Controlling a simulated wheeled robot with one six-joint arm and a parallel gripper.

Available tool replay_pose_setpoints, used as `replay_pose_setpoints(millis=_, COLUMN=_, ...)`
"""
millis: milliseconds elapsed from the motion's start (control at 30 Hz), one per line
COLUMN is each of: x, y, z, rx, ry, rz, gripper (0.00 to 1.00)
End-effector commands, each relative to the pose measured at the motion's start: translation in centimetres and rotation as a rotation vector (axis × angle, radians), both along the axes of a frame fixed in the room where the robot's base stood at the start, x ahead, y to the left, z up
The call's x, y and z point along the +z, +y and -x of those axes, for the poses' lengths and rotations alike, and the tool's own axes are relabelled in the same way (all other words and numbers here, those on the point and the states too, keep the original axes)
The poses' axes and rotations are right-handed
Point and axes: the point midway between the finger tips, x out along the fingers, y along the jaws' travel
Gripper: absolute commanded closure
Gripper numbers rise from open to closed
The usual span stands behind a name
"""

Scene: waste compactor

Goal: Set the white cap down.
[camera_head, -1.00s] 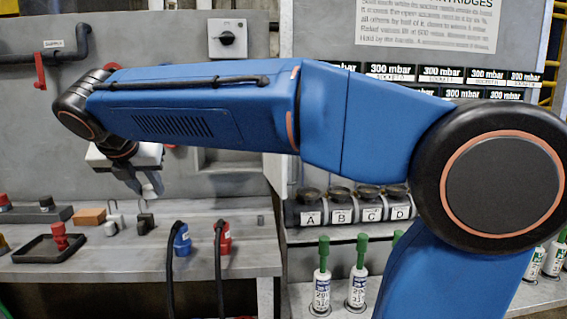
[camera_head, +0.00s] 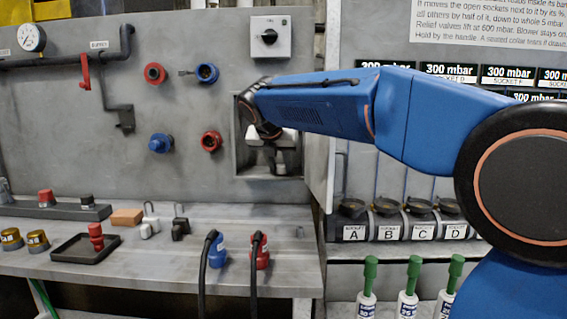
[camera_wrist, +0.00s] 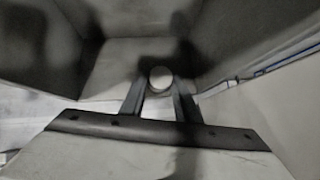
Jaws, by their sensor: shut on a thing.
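My gripper (camera_wrist: 160,92) shows in the wrist view with its two fingers shut on the white cap (camera_wrist: 161,77), a small pale round piece between the fingertips. The cap is held inside a grey box-like recess (camera_wrist: 125,62). In the head view my gripper (camera_head: 281,160) is at the square recess in the grey wall panel, below the white switch box. The cap itself cannot be made out there. Whether the cap touches a surface of the recess cannot be told.
Red and blue wall couplings, one a red one (camera_head: 210,141), sit left of the recess. An open door (camera_head: 322,165) stands at its right. The bench below holds a black tray (camera_head: 86,248), an orange block (camera_head: 126,217) and blue and red plugs (camera_head: 260,252).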

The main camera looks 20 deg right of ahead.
Motion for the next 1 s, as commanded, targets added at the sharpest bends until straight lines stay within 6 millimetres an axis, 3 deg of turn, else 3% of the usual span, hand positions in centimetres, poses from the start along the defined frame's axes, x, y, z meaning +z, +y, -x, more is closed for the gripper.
replay_pose_setpoints(millis=400, x=0.0, y=-2.0, z=-3.6, rx=-0.001, ry=0.001, rz=0.0, gripper=0.96)
replay_pose_setpoints(millis=800, x=-0.5, y=-2.0, z=-3.6, rx=0.0, ry=0.0, rz=0.0, gripper=0.96)
replay_pose_setpoints(millis=833, x=-0.5, y=-2.0, z=-3.6, rx=0.0, ry=0.0, rz=0.0, gripper=0.67)
replay_pose_setpoints(millis=867, x=-0.5, y=-2.0, z=-3.6, rx=0.0, ry=0.0, rz=0.0, gripper=0.6)
replay_pose_setpoints(millis=900, x=-0.5, y=-2.0, z=-3.6, rx=0.0, ry=0.0, rz=0.0, gripper=0.53)
replay_pose_setpoints(millis=1000, x=-0.5, y=-2.0, z=-3.6, rx=0.0, ry=0.0, rz=0.0, gripper=0.53)
